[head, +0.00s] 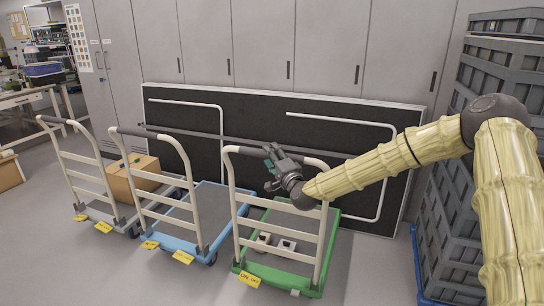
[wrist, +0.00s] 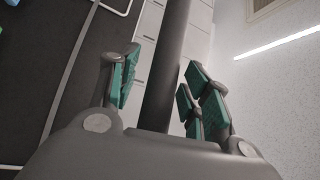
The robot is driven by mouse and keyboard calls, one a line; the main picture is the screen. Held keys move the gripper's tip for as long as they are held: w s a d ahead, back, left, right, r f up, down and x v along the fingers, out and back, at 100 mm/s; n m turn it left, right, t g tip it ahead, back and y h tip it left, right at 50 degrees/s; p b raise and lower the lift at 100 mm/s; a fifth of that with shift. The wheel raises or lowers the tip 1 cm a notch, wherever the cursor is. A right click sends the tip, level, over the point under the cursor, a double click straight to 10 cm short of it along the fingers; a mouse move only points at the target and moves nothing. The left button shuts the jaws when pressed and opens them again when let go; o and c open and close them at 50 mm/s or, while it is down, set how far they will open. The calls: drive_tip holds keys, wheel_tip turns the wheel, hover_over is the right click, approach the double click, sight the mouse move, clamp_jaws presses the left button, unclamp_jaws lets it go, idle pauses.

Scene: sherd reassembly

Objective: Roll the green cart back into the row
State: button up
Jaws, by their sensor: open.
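The green cart (head: 332,228) stands at the right end of a line of three carts, with its pale tubular handle (head: 322,240) upright at the near side. Two small whitish items (head: 276,243) lie on its deck. My gripper (head: 270,168) is at the top bar of this handle, with its fingers apart. In the wrist view, a grey bar (wrist: 168,70) runs between the teal-padded fingers of my gripper (wrist: 162,80). I cannot tell whether the pads touch the bar.
The blue cart (head: 213,200) stands left of the green one, and a grey cart (head: 98,213) with a cardboard box (head: 130,182) is further left. Dark folded panels (head: 260,120) lean on lockers behind. Stacked grey crates (head: 455,200) stand at the right. Floor in front is clear.

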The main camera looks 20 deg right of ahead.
drive_tip(key=s+d+f, duration=0.1)
drive_tip(key=s, duration=1)
drive_tip(key=shift+d+f, duration=0.2)
drive_tip(key=shift+d, duration=0.1)
drive_tip(key=s+a+f+n+g+y, duration=0.1)
drive_tip(key=s+a+f+n+g, duration=0.25)
drive_tip(key=f, duration=0.65)
drive_tip(key=s+a+f+n+g+y, duration=0.1)
drive_tip(key=s+a+f+g, duration=0.1)
drive_tip(key=s+a+f, duration=0.6)
drive_tip(key=s+a+f+n+g, duration=0.1)
drive_tip(key=s+f+n+g, duration=0.15)
drive_tip(key=s+f, duration=0.55)
drive_tip(key=s+a+f+n+g, duration=0.15)
drive_tip(key=s+f+g, duration=0.35)
drive_tip(key=f, duration=0.5)
drive_tip(key=s+d+f+n+g+h, duration=0.1)
drive_tip(key=s+d+f+n+g, duration=0.15)
drive_tip(key=s, duration=0.65)
drive_tip(key=s+d+f+n+g+h, duration=0.15)
drive_tip(key=s+f, duration=0.25)
drive_tip(key=s, duration=0.5)
drive_tip(key=s+d+f+n+g+h, duration=0.2)
drive_tip(key=s+f, duration=0.1)
drive_tip(key=s, duration=0.7)
wheel_tip(320, 180, up, 14)
drive_tip(key=p, duration=1.3)
drive_tip(key=shift+w+p, duration=0.15)
drive_tip(key=shift+p, duration=0.2)
drive_tip(key=shift+d+f, duration=0.1)
